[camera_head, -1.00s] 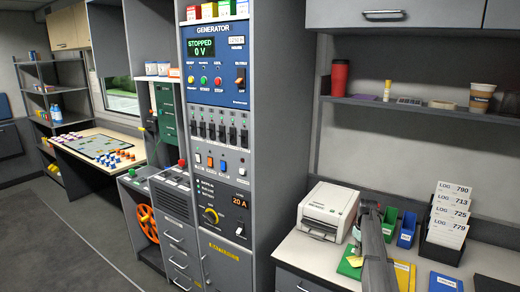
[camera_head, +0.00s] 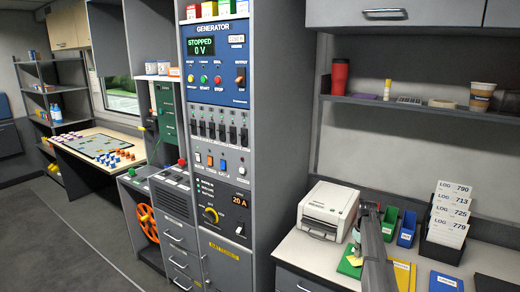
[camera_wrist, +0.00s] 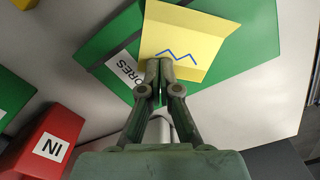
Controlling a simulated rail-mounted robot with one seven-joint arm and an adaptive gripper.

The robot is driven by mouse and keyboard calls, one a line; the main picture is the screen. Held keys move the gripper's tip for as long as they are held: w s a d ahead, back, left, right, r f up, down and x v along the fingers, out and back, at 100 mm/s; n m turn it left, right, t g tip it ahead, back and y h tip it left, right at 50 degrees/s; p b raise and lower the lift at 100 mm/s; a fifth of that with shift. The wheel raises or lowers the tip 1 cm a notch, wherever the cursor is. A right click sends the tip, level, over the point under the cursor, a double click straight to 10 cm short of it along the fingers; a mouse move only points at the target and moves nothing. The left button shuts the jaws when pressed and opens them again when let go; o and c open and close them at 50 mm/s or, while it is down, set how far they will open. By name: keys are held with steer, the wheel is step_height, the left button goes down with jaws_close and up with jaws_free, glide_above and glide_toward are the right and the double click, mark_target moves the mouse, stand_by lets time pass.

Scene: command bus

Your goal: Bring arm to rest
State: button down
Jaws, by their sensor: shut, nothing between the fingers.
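My gripper (camera_wrist: 160,68) shows in the wrist view with its two fingers shut together and empty. The fingertips overlap the lower edge of a yellow note (camera_wrist: 190,38) with a blue zigzag line; whether they touch it I cannot tell. The note lies over a green folder (camera_wrist: 250,55) that has a white label, partly hidden, ending in "ORES". In the head view my grey arm (camera_head: 372,238) stands over the right-hand counter, beside the white printer; the fingers cannot be made out there.
A white printer (camera_head: 328,208), a blue bin (camera_head: 407,230) and a black rack of LOG cards (camera_head: 440,245) stand on the counter. A red bin marked "IN" (camera_wrist: 48,140) is at left in the wrist view. A shelf (camera_head: 420,107) with cups runs above. The generator panel (camera_head: 218,60) stands left.

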steer(key=shift+r, duration=0.1)
stand_by(0.6)
steer(key=shift+r+p, duration=1.1)
steer(key=shift+r, duration=1.25)
steer(key=shift+s, duration=0.1)
